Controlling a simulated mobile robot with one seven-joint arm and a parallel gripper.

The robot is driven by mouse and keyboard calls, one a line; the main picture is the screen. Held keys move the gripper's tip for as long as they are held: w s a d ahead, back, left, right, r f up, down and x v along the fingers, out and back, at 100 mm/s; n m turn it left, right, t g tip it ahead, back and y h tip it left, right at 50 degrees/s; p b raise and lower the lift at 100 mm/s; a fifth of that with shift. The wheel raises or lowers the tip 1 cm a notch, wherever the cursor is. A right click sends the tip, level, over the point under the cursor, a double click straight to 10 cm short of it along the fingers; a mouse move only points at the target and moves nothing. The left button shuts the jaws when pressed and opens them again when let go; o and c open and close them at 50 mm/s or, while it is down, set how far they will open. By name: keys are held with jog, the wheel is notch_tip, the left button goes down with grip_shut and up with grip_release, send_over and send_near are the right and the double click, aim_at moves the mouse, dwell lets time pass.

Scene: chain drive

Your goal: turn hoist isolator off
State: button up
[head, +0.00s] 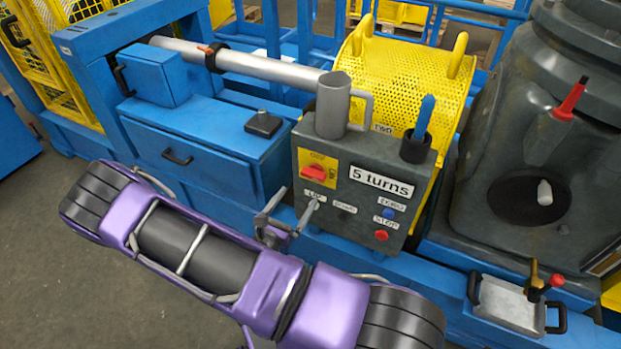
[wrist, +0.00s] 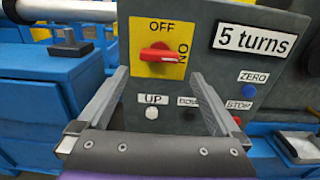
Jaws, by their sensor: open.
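The isolator is a red rotary switch (head: 314,173) on a yellow plate on the front of a dark grey control box (head: 352,222). In the wrist view the switch (wrist: 161,56) has its handle lying roughly level, with OFF printed above it and ON at its right. The handle lines up with the ON side. My gripper (head: 297,200) is open and empty in front of the box, just below and left of the switch. In the wrist view my gripper (wrist: 160,74) has its fingertips either side of the switch's lower area, apart from it as far as I can tell.
Below the switch are the UP button (wrist: 152,113) and a DOWN button partly behind my right finger. A blue ZERO button (head: 389,212) and red STOP button (head: 381,235) sit to the right. A grey cylinder with a handle (head: 333,105) and a blue lever (head: 424,118) stand above the box.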

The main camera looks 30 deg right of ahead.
aim_at(311, 178)
jog(key=x, duration=0.9)
jog(key=shift+w, duration=0.1)
jog(key=c, duration=1.1)
jog(key=shift+o, duration=0.2)
